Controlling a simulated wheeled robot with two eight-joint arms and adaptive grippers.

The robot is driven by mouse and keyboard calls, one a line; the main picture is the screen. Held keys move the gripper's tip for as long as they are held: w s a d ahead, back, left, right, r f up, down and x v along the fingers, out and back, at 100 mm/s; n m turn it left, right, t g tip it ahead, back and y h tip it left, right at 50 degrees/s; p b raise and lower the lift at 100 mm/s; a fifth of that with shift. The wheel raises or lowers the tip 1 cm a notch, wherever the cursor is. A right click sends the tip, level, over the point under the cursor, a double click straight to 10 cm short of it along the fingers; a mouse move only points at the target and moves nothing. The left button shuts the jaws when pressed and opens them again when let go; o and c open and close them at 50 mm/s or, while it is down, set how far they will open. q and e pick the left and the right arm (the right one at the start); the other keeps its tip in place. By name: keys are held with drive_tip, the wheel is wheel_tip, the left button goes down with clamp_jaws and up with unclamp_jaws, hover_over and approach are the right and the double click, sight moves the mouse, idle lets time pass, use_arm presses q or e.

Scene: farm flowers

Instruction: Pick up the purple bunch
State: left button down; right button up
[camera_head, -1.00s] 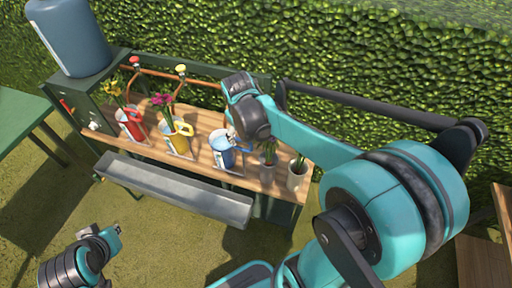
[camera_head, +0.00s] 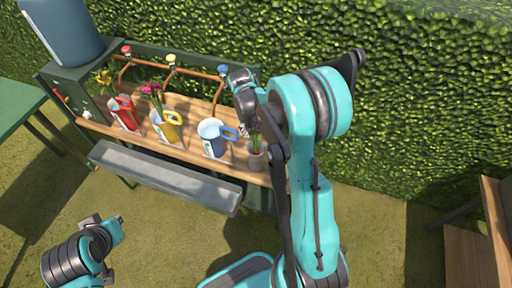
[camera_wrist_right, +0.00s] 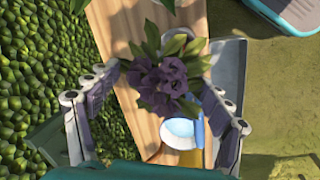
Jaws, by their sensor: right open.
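The purple bunch (camera_wrist_right: 165,84) shows in the right wrist view as dark purple blooms with green leaves, between the spread fingers of my right gripper (camera_wrist_right: 160,88). The gripper is open and not closed on it. In the head view my right gripper (camera_head: 245,118) is over the right part of the bench, above a grey pot (camera_head: 256,160) with green stems. The blooms are largely hidden there by the gripper. My left gripper (camera_head: 112,226) is low at the lower left, away from the bench; its jaw state is unclear.
On the wooden bench stand a red can (camera_head: 124,113) with yellow flowers, a yellow can (camera_head: 168,127) with magenta flowers and a blue can (camera_head: 212,138), close left of my right gripper. A metal trough (camera_head: 165,178) runs along the front. A hedge (camera_head: 420,120) stands behind.

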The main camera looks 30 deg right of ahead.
drive_tip(key=shift+d+f, duration=0.1)
drive_tip(key=shift+f, duration=0.3)
drive_tip(key=shift+r, duration=0.1)
drive_tip(key=c, duration=0.4)
clamp_jaws()
drive_tip(key=shift+r, duration=0.6)
drive_tip(key=d+p+v, duration=0.1)
drive_tip(key=p+v, duration=0.1)
drive_tip(key=v, duration=0.6)
drive_tip(key=w+d+r+p+v, duration=0.1)
drive_tip(key=d+p+v, duration=0.1)
drive_tip(key=v, duration=0.6)
drive_tip(key=shift+d+p, duration=0.25)
drive_tip(key=shift+p, duration=0.1)
drive_tip(key=shift+w+r, duration=0.1)
